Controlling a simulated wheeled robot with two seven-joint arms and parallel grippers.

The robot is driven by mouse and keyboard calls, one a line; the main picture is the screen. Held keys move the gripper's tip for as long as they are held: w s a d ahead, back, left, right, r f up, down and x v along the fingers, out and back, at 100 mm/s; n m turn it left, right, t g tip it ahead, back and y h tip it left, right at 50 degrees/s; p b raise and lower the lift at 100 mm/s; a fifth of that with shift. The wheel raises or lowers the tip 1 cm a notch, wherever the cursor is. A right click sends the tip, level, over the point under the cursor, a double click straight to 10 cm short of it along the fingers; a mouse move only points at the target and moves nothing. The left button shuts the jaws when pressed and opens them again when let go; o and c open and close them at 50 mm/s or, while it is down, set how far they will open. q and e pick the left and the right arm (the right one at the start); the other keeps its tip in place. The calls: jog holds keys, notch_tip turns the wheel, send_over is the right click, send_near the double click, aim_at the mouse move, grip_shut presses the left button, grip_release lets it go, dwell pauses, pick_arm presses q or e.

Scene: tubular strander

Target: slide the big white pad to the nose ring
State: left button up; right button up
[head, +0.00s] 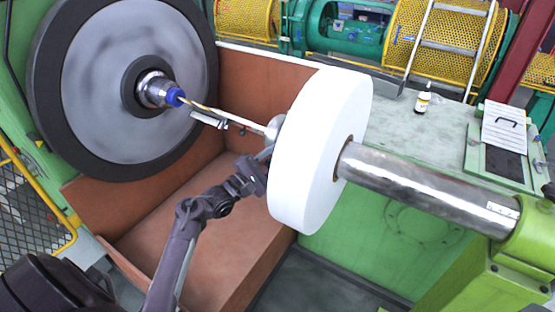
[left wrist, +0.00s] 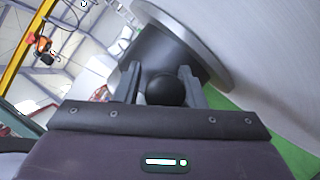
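The big white pad (head: 322,150) is a thick upright disc around a polished steel shaft (head: 430,188). It stands at the shaft's left end. My left gripper (head: 266,160) is at the pad's left face; its fingertips are partly hidden there. In the left wrist view its two fingers (left wrist: 160,82) stand on either side of a black ball knob (left wrist: 165,91) and look closed on it. Behind the knob is a dark flanged hub (left wrist: 165,58) beside the white pad (left wrist: 270,50). I cannot clearly identify the nose ring; a blue ring (head: 175,97) sits on the metal nose at left. My right gripper is out of view.
A large grey disc with a black rim (head: 122,85) stands at left. A thin rod (head: 225,113) spans from its nose towards the pad. Below is a brown open trough (head: 190,235). A small bottle (head: 422,102) stands on the green bench behind the shaft.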

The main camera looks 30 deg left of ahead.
pick_arm(q)
jog(key=o, duration=0.3)
jog(key=shift+a, duration=0.25)
jog(key=shift+s+d+f, duration=0.1)
jog(key=shift+s+f, duration=0.15)
jog(key=shift+s, duration=0.2)
jog(key=b+v, duration=0.2)
jog(key=v, duration=0.5)
jog(key=shift+a, duration=0.25)
jog(key=shift+w, duration=0.1)
